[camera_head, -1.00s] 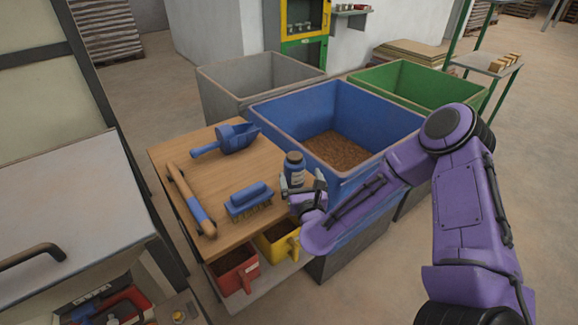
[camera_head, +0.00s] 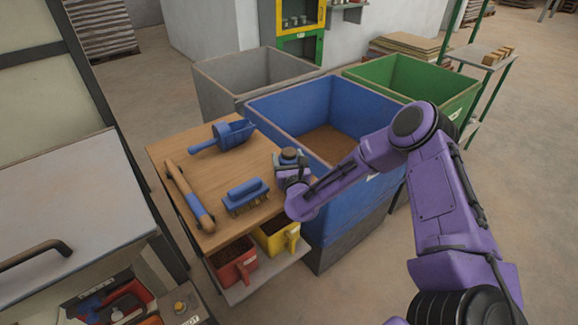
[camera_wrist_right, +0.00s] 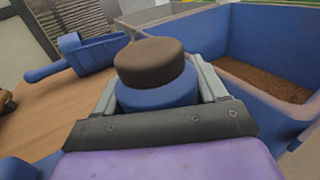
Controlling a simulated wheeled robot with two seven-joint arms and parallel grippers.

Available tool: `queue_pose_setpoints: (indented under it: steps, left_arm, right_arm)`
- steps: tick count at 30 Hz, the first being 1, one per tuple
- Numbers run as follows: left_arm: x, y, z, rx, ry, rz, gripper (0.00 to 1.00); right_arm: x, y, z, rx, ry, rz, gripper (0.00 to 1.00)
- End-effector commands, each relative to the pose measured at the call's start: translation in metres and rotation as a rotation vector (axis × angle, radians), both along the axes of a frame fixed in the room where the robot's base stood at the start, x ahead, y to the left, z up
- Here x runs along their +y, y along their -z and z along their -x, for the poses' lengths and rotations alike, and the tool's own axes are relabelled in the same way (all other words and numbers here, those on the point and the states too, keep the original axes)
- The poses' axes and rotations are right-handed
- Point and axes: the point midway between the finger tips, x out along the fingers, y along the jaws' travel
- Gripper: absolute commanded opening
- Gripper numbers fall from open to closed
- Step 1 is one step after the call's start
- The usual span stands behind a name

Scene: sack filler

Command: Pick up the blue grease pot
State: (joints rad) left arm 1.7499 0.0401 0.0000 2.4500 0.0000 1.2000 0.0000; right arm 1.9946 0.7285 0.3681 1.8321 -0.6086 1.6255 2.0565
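The blue grease pot (camera_head: 289,154) with its dark brown lid stands upright at the right edge of the wooden tabletop, beside the large blue bin. In the right wrist view the pot (camera_wrist_right: 155,80) is between the two grey fingers, with its lower part hidden by the gripper. My right gripper (camera_head: 290,168) is around the pot, one finger at each side. The fingers look very close to it, but I cannot tell whether they press on it. My left gripper is not in view.
A blue scoop (camera_head: 230,134), a blue brush (camera_head: 245,195) and a wooden-handled tool (camera_head: 190,196) lie on the table (camera_head: 215,170). The blue bin (camera_head: 350,205) stands close at the right.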

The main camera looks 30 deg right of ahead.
Motion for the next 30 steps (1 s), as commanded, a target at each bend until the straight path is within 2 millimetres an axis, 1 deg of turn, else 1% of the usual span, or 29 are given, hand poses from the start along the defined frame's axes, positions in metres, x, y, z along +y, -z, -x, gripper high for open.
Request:
queue_pose_setpoints:
  steps: [5,8,11,14,17,20,21,23,24,27,30]
  left_arm:
    - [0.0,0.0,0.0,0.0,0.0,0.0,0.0]
    - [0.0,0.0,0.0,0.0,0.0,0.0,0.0]
    - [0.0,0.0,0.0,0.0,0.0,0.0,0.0]
    - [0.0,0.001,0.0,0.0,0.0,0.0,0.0]
    - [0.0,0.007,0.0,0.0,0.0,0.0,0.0]
    - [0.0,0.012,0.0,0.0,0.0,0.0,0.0]
    - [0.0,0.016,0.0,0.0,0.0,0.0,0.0]
    - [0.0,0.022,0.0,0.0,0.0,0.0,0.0]
    - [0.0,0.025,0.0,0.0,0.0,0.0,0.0]
    - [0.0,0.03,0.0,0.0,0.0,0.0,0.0]
    - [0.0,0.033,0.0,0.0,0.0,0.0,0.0]
  right_arm:
    - [0.0,0.0,0.0,0.0,0.001,0.0,0.29]
    - [0.0,-0.004,0.0,-0.001,0.001,-0.001,0.29]
    - [-0.001,-0.015,0.0,-0.004,0.002,-0.001,0.29]
    - [-0.001,-0.036,0.0,-0.007,0.002,-0.004,0.29]
    - [0.02,-0.06,0.013,-0.008,-0.003,-0.005,0.29]
    - [0.04,-0.088,0.027,-0.008,-0.004,-0.004,0.29]
    - [0.05,-0.094,0.033,-0.006,-0.006,-0.004,0.29]
    - [0.066,-0.099,0.045,-0.002,-0.007,0.0,0.29]
    - [0.075,-0.105,0.05,-0.004,-0.007,0.001,0.29]
    - [0.094,-0.116,0.064,-0.003,-0.005,0.001,0.29]
    - [0.106,-0.124,0.073,-0.003,-0.002,0.001,0.29]
